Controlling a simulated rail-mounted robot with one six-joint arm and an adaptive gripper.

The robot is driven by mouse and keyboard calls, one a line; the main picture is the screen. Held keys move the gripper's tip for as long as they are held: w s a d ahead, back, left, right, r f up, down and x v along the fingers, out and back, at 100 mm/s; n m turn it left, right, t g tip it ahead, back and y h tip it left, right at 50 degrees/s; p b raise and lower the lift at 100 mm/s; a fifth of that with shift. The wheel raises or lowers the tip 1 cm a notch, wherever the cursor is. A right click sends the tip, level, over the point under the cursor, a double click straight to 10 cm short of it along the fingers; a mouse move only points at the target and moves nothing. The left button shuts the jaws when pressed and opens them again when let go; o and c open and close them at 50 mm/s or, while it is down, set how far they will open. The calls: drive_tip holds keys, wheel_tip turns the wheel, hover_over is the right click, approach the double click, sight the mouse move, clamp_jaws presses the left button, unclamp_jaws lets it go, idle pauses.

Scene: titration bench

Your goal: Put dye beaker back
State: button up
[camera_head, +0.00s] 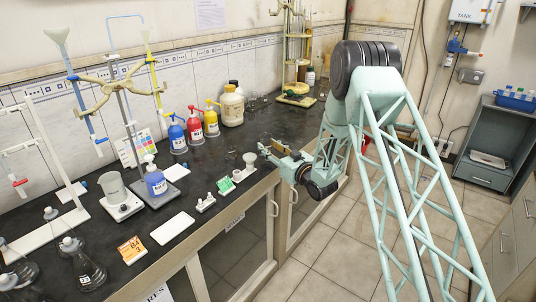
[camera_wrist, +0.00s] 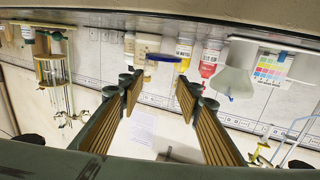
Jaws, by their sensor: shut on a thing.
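My gripper (camera_head: 270,153) is over the front part of the black bench, beside a small white cup, in the head view. In the wrist view, which is upside down, its two ribbed fingers (camera_wrist: 160,95) stand apart on either side of the dye beaker. The beaker shows mainly as a blue band of dye (camera_wrist: 163,58) beyond the fingertips; its clear walls hardly show. The gripper is shut on it. In the head view the beaker cannot be made out clearly. Whether it touches the bench cannot be told.
Blue (camera_head: 177,136), red (camera_head: 194,130) and yellow (camera_head: 211,122) pump bottles and a beige jug (camera_head: 231,107) stand by the wall. Some dark bench is free between.

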drive_tip(key=shift+w+a, duration=0.15)
drive_tip(key=shift+w, duration=0.6)
drive_tip(key=shift+f, duration=0.1)
drive_tip(key=shift+f+b, duration=0.6)
drive_tip(key=shift+f, duration=1.1)
drive_tip(key=shift+f, duration=0.15)
drive_tip(key=o, duration=0.9)
drive_tip(key=p+v, duration=0.1)
drive_tip(key=v, duration=1.1)
drive_tip(key=shift+s+p, duration=0.1)
drive_tip(key=shift+p, duration=0.3)
drive_tip(key=shift+r, duration=0.25)
